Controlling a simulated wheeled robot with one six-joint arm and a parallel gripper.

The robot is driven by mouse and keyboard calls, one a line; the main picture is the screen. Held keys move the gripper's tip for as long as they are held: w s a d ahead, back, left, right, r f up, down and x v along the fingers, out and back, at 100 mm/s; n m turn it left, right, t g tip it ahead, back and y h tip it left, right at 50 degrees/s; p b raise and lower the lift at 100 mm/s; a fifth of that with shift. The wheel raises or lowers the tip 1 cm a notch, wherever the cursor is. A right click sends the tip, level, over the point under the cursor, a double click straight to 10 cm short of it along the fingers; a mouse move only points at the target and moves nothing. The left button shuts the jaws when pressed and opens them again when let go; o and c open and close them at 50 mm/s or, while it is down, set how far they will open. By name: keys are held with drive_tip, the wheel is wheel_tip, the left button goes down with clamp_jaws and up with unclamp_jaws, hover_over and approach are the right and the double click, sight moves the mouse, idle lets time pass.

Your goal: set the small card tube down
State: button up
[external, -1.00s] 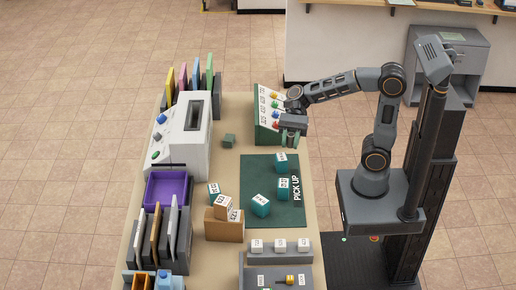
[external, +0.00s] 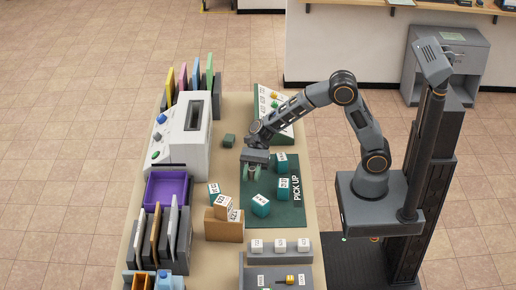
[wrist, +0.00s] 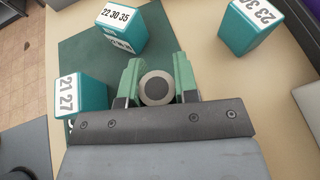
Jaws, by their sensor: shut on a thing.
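My gripper (external: 255,170) is over the far left part of the green PICK UP mat (external: 285,215). In the wrist view my gripper (wrist: 157,88) has its green fingers shut on the small card tube (wrist: 157,88), a round pale end with a dark centre. In the external view the tube is mostly hidden between the fingers, and I cannot tell whether it touches the mat. Several teal boxes with number labels are on the mat, one of them a teal box (external: 261,206) nearer the front.
Other teal boxes (external: 282,163) and (external: 283,189) stand along the mat's right side. A cardboard box (external: 224,231) with labelled boxes is at front left. A small dark green block (external: 229,141) and a button panel (external: 268,112) lie behind. A purple tray (external: 166,188) is left.

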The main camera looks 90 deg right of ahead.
sight(249, 191)
drive_tip(key=shift+w+a+f, duration=0.1)
drive_tip(key=shift+w+f, duration=0.25)
drive_tip(key=shift+f, duration=0.1)
drive_tip(key=shift+w+f, duration=0.1)
drive_tip(key=shift+f, duration=1.5)
drive_tip(key=shift+f, duration=0.2)
drive_tip(key=o, duration=0.9)
drive_tip(key=shift+r, duration=0.1)
drive_tip(key=shift+r, duration=0.2)
drive_tip(key=v, duration=1.2)
drive_tip(key=shift+f, duration=0.1)
